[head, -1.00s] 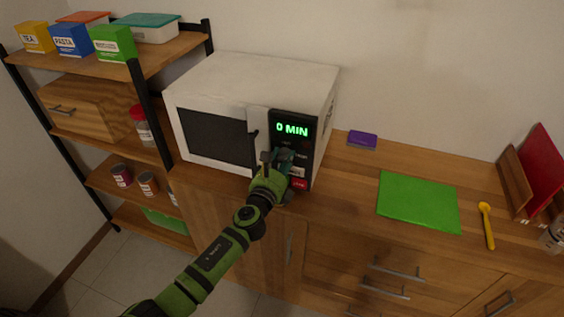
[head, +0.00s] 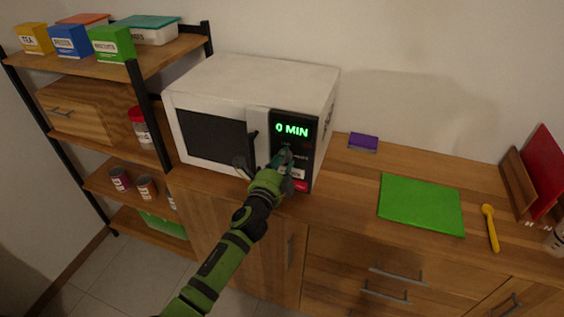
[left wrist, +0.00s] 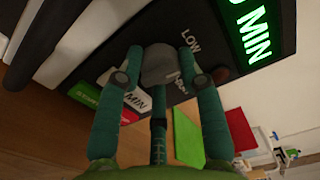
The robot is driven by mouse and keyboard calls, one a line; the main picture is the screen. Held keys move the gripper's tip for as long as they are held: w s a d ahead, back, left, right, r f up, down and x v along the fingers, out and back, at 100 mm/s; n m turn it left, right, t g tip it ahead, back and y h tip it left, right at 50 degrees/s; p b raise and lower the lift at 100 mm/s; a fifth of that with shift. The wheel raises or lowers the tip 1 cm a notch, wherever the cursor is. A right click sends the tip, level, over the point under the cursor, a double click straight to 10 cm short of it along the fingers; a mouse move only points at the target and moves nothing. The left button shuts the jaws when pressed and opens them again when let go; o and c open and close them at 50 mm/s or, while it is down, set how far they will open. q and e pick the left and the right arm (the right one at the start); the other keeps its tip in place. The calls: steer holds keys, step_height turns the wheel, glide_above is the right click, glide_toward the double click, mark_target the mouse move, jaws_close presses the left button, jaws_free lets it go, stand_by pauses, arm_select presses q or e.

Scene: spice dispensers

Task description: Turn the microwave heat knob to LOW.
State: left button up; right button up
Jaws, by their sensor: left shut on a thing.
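The white microwave (head: 250,78) stands on the wooden counter, with a black control panel (head: 306,145) on its right front and a green display reading 0 MIN. My left gripper (head: 283,158) is at the panel, below the display, and hides the knob in the head view. In the left wrist view, the grey heat knob (left wrist: 160,66) sits between the two fingertips, which are shut on it. The LOW label (left wrist: 190,41) shows beside the knob. Another label near it is partly hidden, and I cannot tell where the knob points. My right gripper is not in view.
A red button (head: 300,186) is low on the panel, close to my gripper. The microwave's door handle (head: 253,147) is just left. A purple box (head: 363,142), green mat (head: 421,204) and yellow spoon (head: 490,227) lie right on the counter. A shelf (head: 150,55) stands left.

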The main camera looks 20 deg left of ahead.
arm_select(q)
steer(key=shift+r+n, duration=0.1)
steer(key=shift+n, duration=0.7)
steer(key=o, duration=1.1)
steer(key=shift+w, duration=0.1)
steer(key=shift+o, duration=0.2)
steer(key=s, duration=1.2)
steer(key=shift+a, duration=0.25)
